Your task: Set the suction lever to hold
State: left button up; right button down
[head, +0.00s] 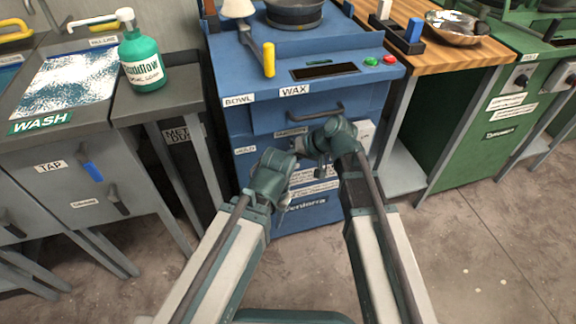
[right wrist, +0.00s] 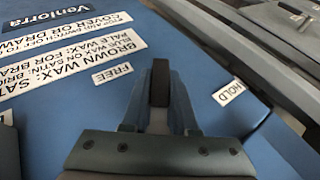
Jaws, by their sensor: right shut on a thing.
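The suction lever (right wrist: 160,80) shows in the right wrist view as a dark bar on the blue cabinet front. It lies between the FREE label (right wrist: 113,74) on the left and the HOLD label (right wrist: 228,92) on the right, nearer FREE. My right gripper (right wrist: 158,105) is shut on the lever, one finger on each side. In the head view my right gripper (head: 303,147) is at the front of the blue cabinet (head: 240,117), where the lever is hidden. My left gripper (head: 291,188) is lower, near the cabinet front; its fingers are too unclear to judge.
A drawer handle (head: 315,108) sticks out above my right gripper. A yellow-handled lever (head: 269,60) stands on the cabinet top. The grey wash bench (head: 50,145) is left, the wooden-topped table (head: 470,58) right. Floor at right is clear.

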jog(key=shift+s+a+f+y+b, duration=0.1)
jog(key=shift+f+y+b, duration=0.1)
jog(key=shift+y+b, duration=0.25)
jog(key=r+y+b, duration=0.1)
jog(key=y+b, duration=0.1)
jog(key=a+m+y+b, duration=0.1)
jog(key=y+b, duration=0.1)
jog(key=b, duration=0.1)
jog(key=r+m+g+y+b, duration=0.1)
jog(key=y+b, duration=0.1)
jog(key=shift+s+a+r+y, duration=0.25)
jog(key=shift+s+a+r, duration=0.05)
jog(key=shift+a+r, duration=0.05)
jog(key=r+y+b, duration=0.1)
jog(key=y+b, duration=0.1)
jog(key=b, duration=0.1)
jog(key=shift+a+r+m, duration=0.1)
jog(key=shift+r+m, duration=0.05)
jog(key=shift+m, duration=0.25)
jog(key=shift+s+r+y+b, duration=0.1)
jog(key=shift+r+y+b, duration=0.2)
jog(key=shift+r+b, duration=0.05)
jog(key=shift+r, duration=0.1)
jog(key=c, duration=0.7)
grip_release()
jog(key=d, duration=0.9)
jog(key=s+d, duration=0.1)
jog(key=d, duration=0.3)
jog(key=shift+d, duration=0.4)
